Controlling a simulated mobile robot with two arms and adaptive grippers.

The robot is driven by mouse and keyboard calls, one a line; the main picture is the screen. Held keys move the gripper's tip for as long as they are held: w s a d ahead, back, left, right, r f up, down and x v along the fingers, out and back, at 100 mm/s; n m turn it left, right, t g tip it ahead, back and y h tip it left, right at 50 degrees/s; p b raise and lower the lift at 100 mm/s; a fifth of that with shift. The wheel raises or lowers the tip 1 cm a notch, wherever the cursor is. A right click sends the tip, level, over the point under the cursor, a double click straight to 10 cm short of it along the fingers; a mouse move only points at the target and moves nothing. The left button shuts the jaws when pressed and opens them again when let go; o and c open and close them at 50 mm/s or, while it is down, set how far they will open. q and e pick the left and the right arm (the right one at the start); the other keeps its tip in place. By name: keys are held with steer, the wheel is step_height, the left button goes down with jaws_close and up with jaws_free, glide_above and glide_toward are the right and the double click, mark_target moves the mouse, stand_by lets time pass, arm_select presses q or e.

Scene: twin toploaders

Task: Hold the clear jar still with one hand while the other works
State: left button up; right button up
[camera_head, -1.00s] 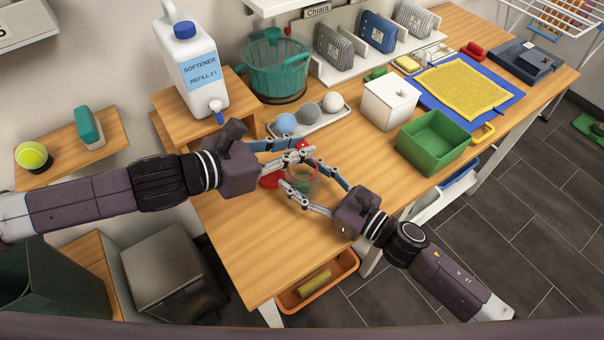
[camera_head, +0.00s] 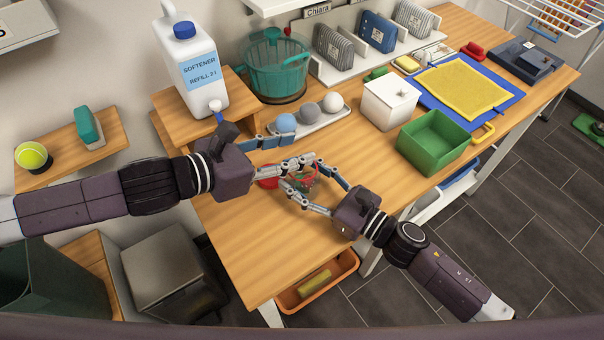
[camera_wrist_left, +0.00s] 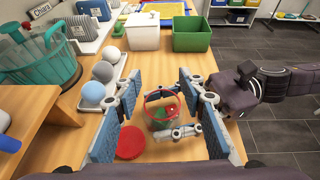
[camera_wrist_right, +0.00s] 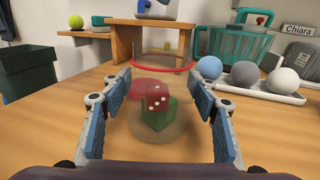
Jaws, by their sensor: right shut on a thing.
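The clear jar (camera_head: 302,184) with a red rim stands upright on the wooden table, its top open. My right gripper (camera_head: 301,175) is shut on it, a finger on each side; the jar also shows in the right wrist view (camera_wrist_right: 163,100). Inside it a red die (camera_wrist_right: 158,99) rests on a green block (camera_wrist_right: 153,116). My left gripper (camera_head: 301,149) is open and empty, just beyond and above the jar. In the left wrist view the jar (camera_wrist_left: 162,120) appears between its spread fingers. A red lid (camera_wrist_left: 130,142) lies on the table beside the jar, partly hidden in the head view.
A tray with several balls (camera_head: 309,106) lies behind the grippers. A white box (camera_head: 388,105) and an open green bin (camera_head: 432,143) stand to the right. A softener jug (camera_head: 195,75) stands on a raised shelf at left. The table's front left is clear.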

arm_select(q)
steer(key=v, duration=1)
steer(key=shift+s+a, duration=0.25)
steer(key=shift+r, duration=0.1)
arm_select(e)
steer(key=o, duration=1.3)
steer(key=v, duration=1.2)
